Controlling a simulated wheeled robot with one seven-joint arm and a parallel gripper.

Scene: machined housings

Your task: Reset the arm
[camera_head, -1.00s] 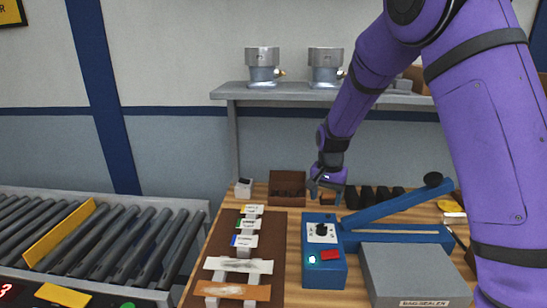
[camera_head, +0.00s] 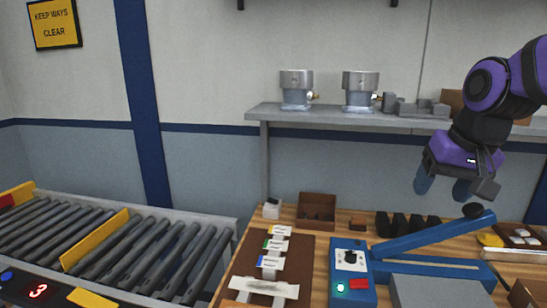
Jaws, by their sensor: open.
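My gripper (camera_head: 443,188) hangs at the right of the head view, above the bench and in front of the grey shelf. Its fingers point down, spread apart, with nothing between them. My purple arm comes in from the upper right edge and is bent. The gripper is above the blue lever of the bag sealer (camera_head: 430,238) and touches nothing that I can see.
Two metal housings (camera_head: 297,89) stand on the shelf (camera_head: 350,118). A brown mat (camera_head: 293,272) with labelled bags, a brown box (camera_head: 317,209) and dark blocks (camera_head: 400,225) lie on the wooden bench. A roller conveyor (camera_head: 130,250) runs at left.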

